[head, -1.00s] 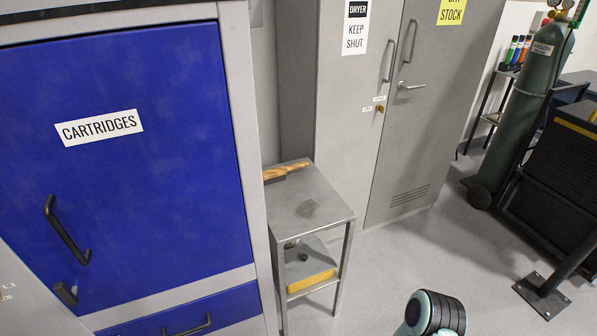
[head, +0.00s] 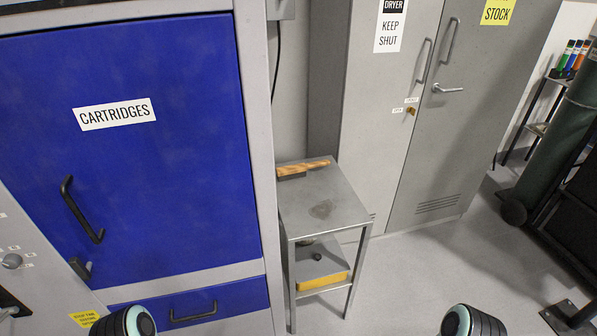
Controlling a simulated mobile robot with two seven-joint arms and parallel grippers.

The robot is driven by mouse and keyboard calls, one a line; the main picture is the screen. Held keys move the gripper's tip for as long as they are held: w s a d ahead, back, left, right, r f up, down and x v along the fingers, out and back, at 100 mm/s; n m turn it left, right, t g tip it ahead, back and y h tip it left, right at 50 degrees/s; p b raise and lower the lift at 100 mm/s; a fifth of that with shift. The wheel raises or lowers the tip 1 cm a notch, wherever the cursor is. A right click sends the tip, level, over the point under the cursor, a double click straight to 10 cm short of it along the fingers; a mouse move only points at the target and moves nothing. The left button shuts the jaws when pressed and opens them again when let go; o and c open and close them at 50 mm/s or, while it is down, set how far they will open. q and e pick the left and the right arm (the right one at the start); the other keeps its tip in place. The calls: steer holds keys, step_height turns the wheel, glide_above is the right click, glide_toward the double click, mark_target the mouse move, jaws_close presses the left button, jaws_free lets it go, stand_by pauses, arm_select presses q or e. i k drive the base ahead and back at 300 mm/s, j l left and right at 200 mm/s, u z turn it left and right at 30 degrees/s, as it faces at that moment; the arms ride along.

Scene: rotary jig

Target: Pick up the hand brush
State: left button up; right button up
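The hand brush (head: 306,167) has a wooden handle and lies flat at the back left of the top of a small metal stand (head: 318,198). Parts of my arms show at the bottom edge, one at the left and one at the right. Neither of my grippers is in the picture.
The blue cartridges cabinet (head: 140,190) stands close at the stand's left. A grey dryer locker (head: 390,110) stands behind it at the right. A yellow item (head: 322,282) lies on the lower shelf. The floor (head: 430,270) to the right is clear.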

mark_target(304, 170)
steer(key=i+l+z, duration=0.15)
steer(key=l, duration=0.3)
steer(key=i+l+z, duration=0.2)
steer(key=l, duration=0.2)
steer(key=i+l+z, duration=0.15)
steer(key=l, duration=0.25)
steer(key=i, duration=0.1)
